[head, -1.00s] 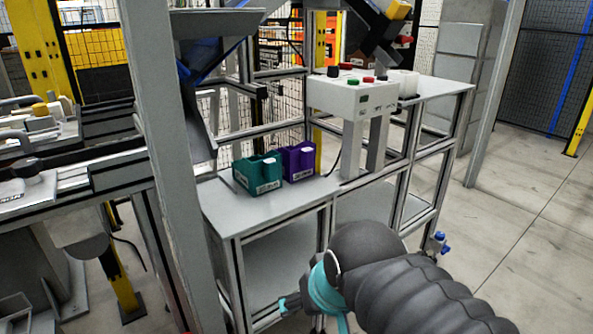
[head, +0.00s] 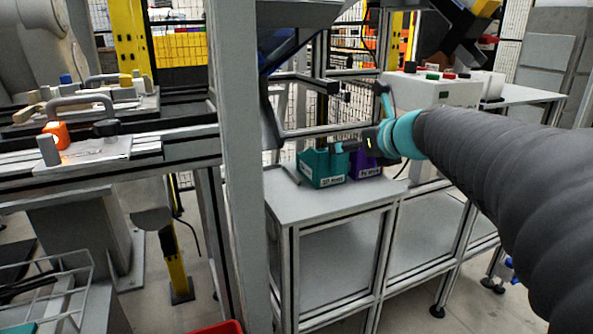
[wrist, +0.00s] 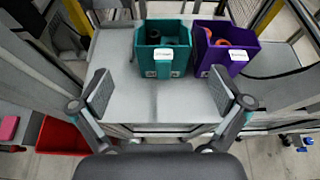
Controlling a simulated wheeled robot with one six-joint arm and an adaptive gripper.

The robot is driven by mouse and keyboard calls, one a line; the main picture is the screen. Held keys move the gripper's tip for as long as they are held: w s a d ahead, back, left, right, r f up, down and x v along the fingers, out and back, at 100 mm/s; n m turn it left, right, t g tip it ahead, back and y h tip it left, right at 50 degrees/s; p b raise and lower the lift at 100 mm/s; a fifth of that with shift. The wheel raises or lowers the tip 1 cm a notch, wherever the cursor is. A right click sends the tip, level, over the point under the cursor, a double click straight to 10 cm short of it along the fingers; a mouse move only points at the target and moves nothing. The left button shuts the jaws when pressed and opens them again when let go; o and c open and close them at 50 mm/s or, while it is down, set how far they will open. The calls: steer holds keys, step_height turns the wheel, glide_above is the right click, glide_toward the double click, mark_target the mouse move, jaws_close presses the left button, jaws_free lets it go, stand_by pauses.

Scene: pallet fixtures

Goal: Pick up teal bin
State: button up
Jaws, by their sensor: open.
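The teal bin (head: 322,169) stands upright on a grey metal table, with a white label on its front. In the wrist view the teal bin (wrist: 164,48) holds dark round parts and lies ahead of my gripper, slightly above the picture's middle. My gripper (wrist: 162,95) is open and empty, its two fingers spread wide, with the bin beyond the fingertips. In the head view my gripper (head: 352,147) is close by the bins and partly overlaps them, so its exact gap to the teal bin is unclear.
A purple bin (wrist: 226,50) with orange parts stands close to the teal bin's right. The table (head: 318,201) is bare in front of them. A grey post (head: 236,150) rises left of the table. A white control box (head: 432,90) stands behind right. A red bin (wrist: 62,136) is lower left.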

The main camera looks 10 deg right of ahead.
mark_target(324, 162)
steer(key=x, duration=0.7)
steer(key=b+x, duration=0.1)
steer(key=x, duration=0.6)
steer(key=shift+w+d+r, duration=0.1)
steer(key=shift+d+r, duration=0.05)
steer(key=shift+d, duration=0.05)
steer(key=shift+r, duration=0.1)
steer(key=c, duration=1.3)
